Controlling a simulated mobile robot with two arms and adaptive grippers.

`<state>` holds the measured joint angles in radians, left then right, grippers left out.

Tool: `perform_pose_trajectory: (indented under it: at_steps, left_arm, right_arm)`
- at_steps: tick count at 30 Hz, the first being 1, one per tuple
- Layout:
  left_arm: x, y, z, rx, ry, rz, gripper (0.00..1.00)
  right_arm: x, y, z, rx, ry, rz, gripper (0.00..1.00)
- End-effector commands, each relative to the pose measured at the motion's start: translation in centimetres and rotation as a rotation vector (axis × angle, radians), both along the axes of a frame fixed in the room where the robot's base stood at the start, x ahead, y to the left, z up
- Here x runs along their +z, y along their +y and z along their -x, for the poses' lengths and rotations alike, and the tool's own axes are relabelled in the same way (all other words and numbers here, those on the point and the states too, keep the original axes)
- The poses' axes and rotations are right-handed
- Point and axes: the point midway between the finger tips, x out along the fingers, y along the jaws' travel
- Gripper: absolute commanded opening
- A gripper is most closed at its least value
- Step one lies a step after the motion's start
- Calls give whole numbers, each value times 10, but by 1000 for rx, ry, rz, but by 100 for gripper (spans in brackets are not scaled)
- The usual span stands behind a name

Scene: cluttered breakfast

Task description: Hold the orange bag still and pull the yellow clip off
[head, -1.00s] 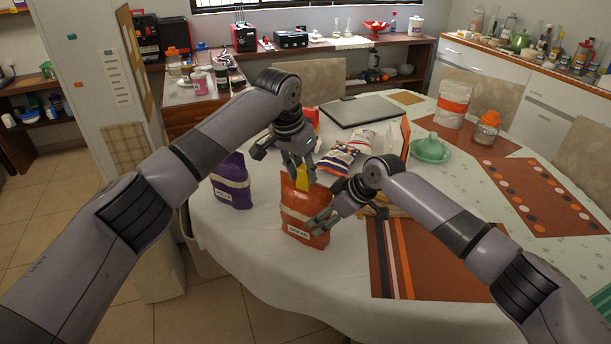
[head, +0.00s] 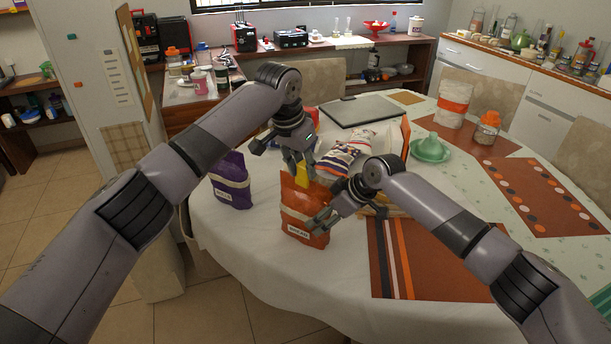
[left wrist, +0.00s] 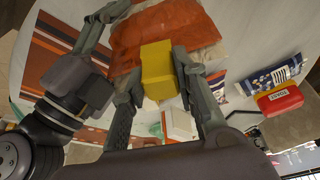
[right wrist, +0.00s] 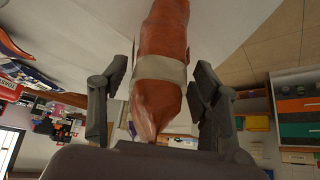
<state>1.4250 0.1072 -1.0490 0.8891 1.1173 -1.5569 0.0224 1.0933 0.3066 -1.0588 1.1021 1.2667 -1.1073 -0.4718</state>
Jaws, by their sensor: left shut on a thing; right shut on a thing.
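The orange bag (head: 304,212) with a pale band and a white label stands upright at the table's near left edge. My right gripper (head: 322,217) is shut on its right side; the bag also shows between the fingers in the right wrist view (right wrist: 160,95). The yellow clip (head: 302,174) is at the bag's top edge in the head view. My left gripper (head: 299,160) is shut on the clip from above; it shows between the fingers in the left wrist view (left wrist: 158,70). I cannot tell whether the clip still touches the bag.
A purple bag (head: 231,182) stands just left of the orange bag. A white, blue and orange patterned bag (head: 342,158) lies behind my grippers. A striped brown placemat (head: 425,262) lies to the right. A green dish (head: 430,150) stands farther back.

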Motion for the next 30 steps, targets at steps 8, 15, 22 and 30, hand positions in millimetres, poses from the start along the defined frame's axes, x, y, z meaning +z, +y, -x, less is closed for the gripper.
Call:
perform_pose_trajectory:
  at_steps: [8,15,22,30]
  left_arm:
    - [7,-1,0,-2,-2,2,0]
    - [10,-1,0,-1,-2,1,0]
    - [22,-1,0,0,-3,1,0]
    - [37,-1,0,0,-2,1,0]
  right_arm:
    - [-2,-2,0,-2,4,4,0]
    - [-2,-2,0,-2,4,4,0]
    - [-2,-1,0,-2,3,4,0]
    - [-2,-1,1,-1,3,4,0]
